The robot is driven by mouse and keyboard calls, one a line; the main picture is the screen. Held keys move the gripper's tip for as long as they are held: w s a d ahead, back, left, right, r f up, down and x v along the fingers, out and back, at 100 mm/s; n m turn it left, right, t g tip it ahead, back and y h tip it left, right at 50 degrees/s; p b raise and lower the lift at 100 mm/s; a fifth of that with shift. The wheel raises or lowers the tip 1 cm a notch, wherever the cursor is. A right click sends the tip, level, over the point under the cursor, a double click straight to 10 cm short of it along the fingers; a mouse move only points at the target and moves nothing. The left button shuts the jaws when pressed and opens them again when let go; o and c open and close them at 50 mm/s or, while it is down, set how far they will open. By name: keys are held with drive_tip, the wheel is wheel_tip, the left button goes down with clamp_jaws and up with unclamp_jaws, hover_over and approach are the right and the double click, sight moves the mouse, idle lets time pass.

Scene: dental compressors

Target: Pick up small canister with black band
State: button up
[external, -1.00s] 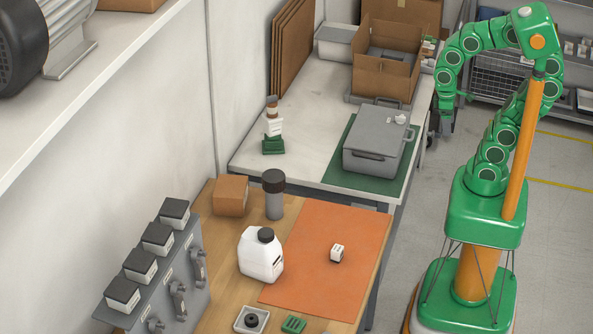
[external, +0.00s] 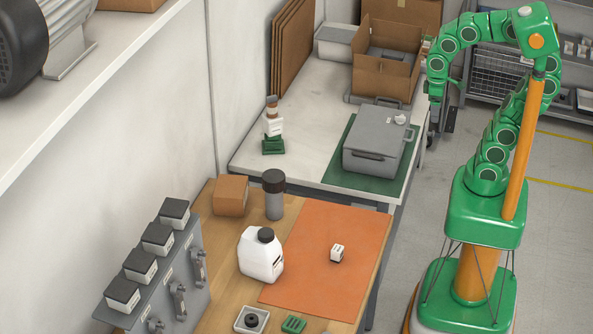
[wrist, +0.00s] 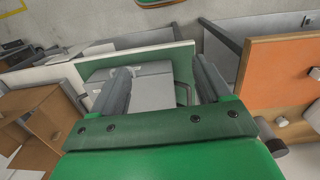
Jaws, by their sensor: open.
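A small white piece with dark marks (external: 337,253) stands on the orange mat (external: 300,285). Another small pale piece (external: 400,118) lies on the lid of the grey case (external: 372,150). A taller grey cylinder with a dark top (external: 274,196) stands at the back of the wooden table. I cannot tell for sure which one is the small canister with the black band. My gripper (external: 433,122) is up beside the right edge of the grey case. In the wrist view my gripper (wrist: 163,66) is open and empty, with the grey case (wrist: 150,92) beyond its fingers.
The grey case sits on a green mat (external: 345,185) on the white table. An open cardboard box (external: 385,62) stands behind it. A white jug (external: 261,255) and a brown box (external: 231,195) are on the wooden table. The orange mat is mostly clear.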

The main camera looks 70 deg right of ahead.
drive_tip(key=w+a+n+t, duration=0.1)
drive_tip(key=w+a+t, duration=0.25)
drive_tip(key=w, duration=0.65)
drive_tip(key=w+a+n+t+y, duration=0.15)
drive_tip(key=w+a, duration=0.25)
drive_tip(key=w, duration=0.5)
drive_tip(key=w+a+n+t+h, duration=0.1)
drive_tip(key=w+a+t, duration=0.25)
drive_tip(key=w, duration=0.65)
drive_tip(key=w+a+n+t+y, duration=0.1)
drive_tip(key=w+a+y, duration=0.1)
drive_tip(key=w+a, duration=0.45)
drive_tip(key=w+a+n+t+y, duration=0.1)
drive_tip(key=w+a+t+y, duration=0.15)
drive_tip(key=a, duration=0.75)
drive_tip(key=n+g+y, duration=0.2)
drive_tip(key=n+y, duration=0.4)
drive_tip(key=y, duration=0.5)
hover_over(271, 230)
drive_tip(key=v, duration=0.5)
drive_tip(key=f, duration=1.1)
drive_tip(key=shift+w+d+f, duration=0.15)
drive_tip(key=shift+d+f, duration=0.1)
drive_tip(key=shift+x, duration=1.35)
drive_tip(key=shift+r+x, duration=0.1)
drive_tip(key=shift+x, duration=1.2)
drive_tip(key=shift+r+x, duration=0.15)
drive_tip(key=shift+x, duration=1.1)
